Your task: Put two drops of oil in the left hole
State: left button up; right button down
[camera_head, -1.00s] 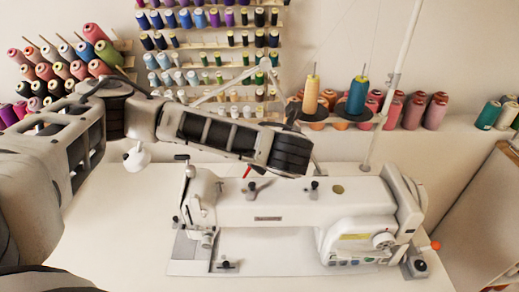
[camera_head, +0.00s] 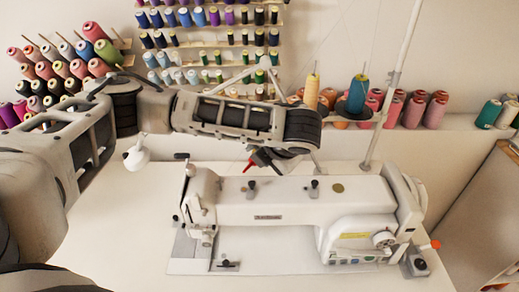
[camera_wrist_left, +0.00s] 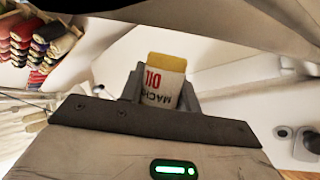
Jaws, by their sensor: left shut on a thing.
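The white sewing machine (camera_head: 275,208) stands on the table, its long arm running left to right. My left gripper (camera_head: 262,158) is partly hidden below its wrist, behind and above the machine's top. It is shut on the oil bottle, whose red tip (camera_head: 248,168) points down and left, apart from the machine. The left hole is too small to make out. My right gripper is not in view.
Two dark knobs (camera_head: 252,186) (camera_head: 314,184) stick up from the machine's top. A thin white thread-stand pole (camera_head: 388,110) rises behind it, with orange and teal spools. Thread racks (camera_head: 215,50) line the wall. The white table (camera_head: 120,225) is clear on the left.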

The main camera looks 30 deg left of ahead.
pick_arm(q)
jog(key=g, duration=0.1)
jog(key=s+r+m+g, duration=0.1)
jog(key=g, duration=0.2)
jog(key=shift+s+r+m, duration=0.2)
jog(key=shift+r+m, duration=0.05)
jog(key=shift+m, duration=0.05)
jog(key=shift+s+g, duration=0.15)
jog(key=shift+g, duration=0.35)
